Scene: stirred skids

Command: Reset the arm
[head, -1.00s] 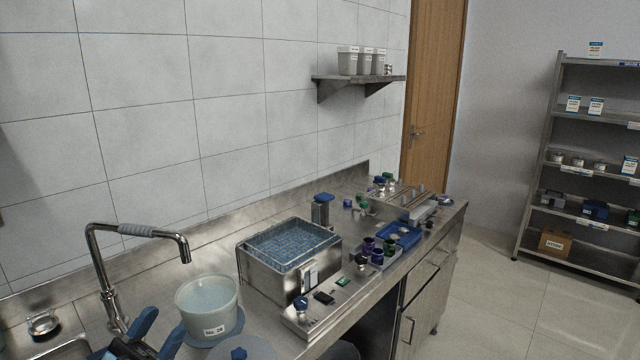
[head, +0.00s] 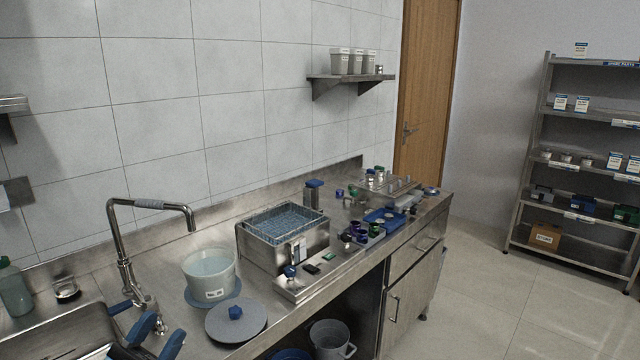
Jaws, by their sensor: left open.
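My left gripper (head: 158,340) shows at the bottom left of the head view, in front of the sink. Its two blue-tipped fingers stand apart and nothing shows between them. A white tub (head: 210,277) with a label stands on a blue mat on the steel counter, to the right of the gripper and apart from it. A round grey lid (head: 236,321) with a blue knob lies on the counter just right of the gripper. My right gripper is not in view.
A tap (head: 150,204) and sink (head: 62,338) are at the left. A steel bath (head: 284,262) with a blue rack sits mid-counter, with vials and a blue tray (head: 384,222) beyond it. A grey bucket (head: 330,338) stands below. The floor at right is clear.

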